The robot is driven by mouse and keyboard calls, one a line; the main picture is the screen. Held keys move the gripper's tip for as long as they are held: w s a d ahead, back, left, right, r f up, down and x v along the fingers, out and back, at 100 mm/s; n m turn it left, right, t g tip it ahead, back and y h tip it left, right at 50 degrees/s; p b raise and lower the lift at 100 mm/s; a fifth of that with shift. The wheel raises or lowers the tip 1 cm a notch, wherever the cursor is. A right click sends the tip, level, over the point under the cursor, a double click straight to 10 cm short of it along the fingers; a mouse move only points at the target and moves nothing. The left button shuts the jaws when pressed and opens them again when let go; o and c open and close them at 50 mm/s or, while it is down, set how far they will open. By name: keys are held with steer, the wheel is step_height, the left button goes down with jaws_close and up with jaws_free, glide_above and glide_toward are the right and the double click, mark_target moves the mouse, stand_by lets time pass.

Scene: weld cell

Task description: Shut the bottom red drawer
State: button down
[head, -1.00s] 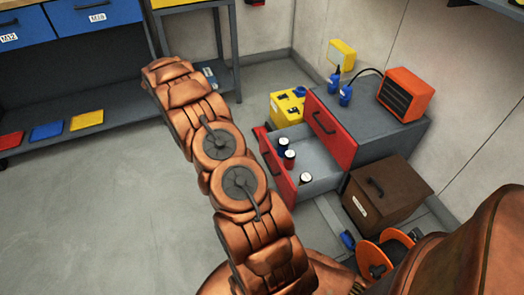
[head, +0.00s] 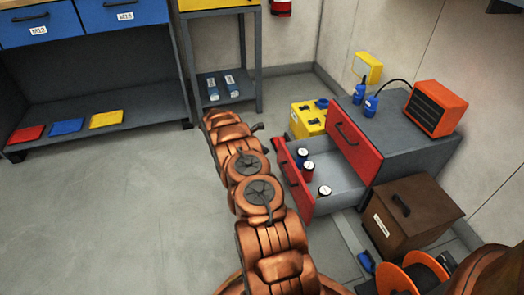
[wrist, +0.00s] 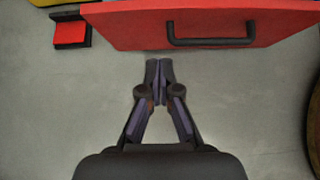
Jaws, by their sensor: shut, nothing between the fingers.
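I see no clear contact. In the head view my arm hides most of the gripper.
The upper red drawer (head: 355,142) is shut in the grey cabinet (head: 405,150). An orange heater (head: 436,108) and blue bottles stand on top. A yellow case (head: 308,118) is behind the open drawer, a brown box (head: 412,215) to its right. The floor left of my arm is clear.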

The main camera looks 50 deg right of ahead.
mark_target(286, 156)
steer(key=b+x, duration=0.1)
steer(key=x, duration=0.1)
steer(key=r+b+x, duration=0.1)
steer(key=x, duration=0.2)
steer(key=d+x, duration=0.1)
steer(key=x, duration=0.2)
steer(key=shift+s+d+b, duration=0.25)
steer(key=shift+s+b, duration=0.15)
steer(key=shift+s, duration=0.1)
steer(key=shift+s+d+r, duration=0.15)
steer(key=shift+s+d, duration=0.1)
steer(key=shift+d, duration=0.15)
